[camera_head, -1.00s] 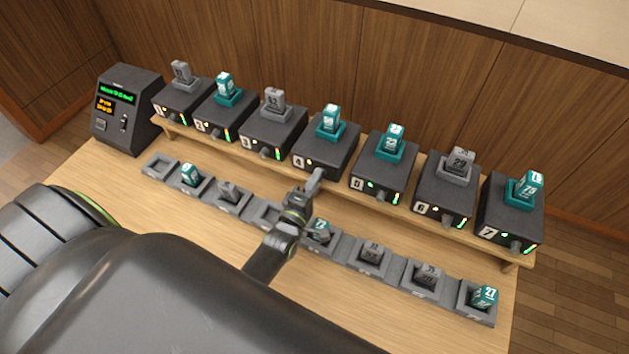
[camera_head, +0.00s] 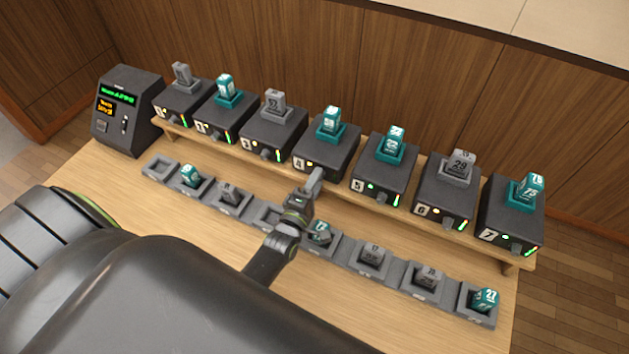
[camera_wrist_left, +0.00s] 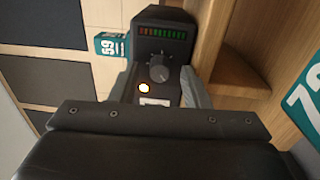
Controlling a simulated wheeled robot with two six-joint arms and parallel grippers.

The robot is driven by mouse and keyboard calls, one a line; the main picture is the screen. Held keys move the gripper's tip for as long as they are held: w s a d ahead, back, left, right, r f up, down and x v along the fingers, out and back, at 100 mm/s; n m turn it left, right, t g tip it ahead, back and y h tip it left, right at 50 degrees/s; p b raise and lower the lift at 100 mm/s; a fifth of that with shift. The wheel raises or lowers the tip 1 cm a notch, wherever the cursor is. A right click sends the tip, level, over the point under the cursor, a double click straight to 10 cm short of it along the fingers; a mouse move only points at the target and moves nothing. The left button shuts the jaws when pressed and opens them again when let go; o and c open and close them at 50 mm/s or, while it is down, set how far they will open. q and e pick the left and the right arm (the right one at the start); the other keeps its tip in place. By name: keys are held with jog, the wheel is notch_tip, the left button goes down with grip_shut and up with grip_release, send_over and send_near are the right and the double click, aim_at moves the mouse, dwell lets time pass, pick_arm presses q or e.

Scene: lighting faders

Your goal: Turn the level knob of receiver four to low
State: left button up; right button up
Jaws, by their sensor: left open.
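Receiver four (camera_head: 328,158) is a dark box in the middle of the raised shelf, with a teal pack (camera_head: 331,122) standing in its top. My left gripper (camera_head: 316,182) is in front of its lower front face and hides the knob in the head view. In the left wrist view, a round grey level knob (camera_wrist_left: 160,73) with tick marks around it sits on the dark front panel (camera_wrist_left: 173,55). The open fingers (camera_wrist_left: 156,88) show on either side of the panel, with the knob between them. Contact with the knob and its exact setting cannot be told. My right gripper is not in view.
Similar receivers stand close on both sides, including receiver five (camera_head: 384,170). A row of trays (camera_head: 374,262), several holding packs, lies in front of the shelf under my arm. A console (camera_head: 127,110) with a lit display stands at the far left.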

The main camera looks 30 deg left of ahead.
pick_arm(q)
jog(key=shift+s, duration=0.1)
jog(key=s+d+b, duration=0.1)
jog(key=s+b, duration=0.1)
jog(key=s, duration=1.5)
jog(key=shift+f+b, duration=0.35)
jog(key=shift+f, duration=0.1)
jog(key=shift+s, duration=0.1)
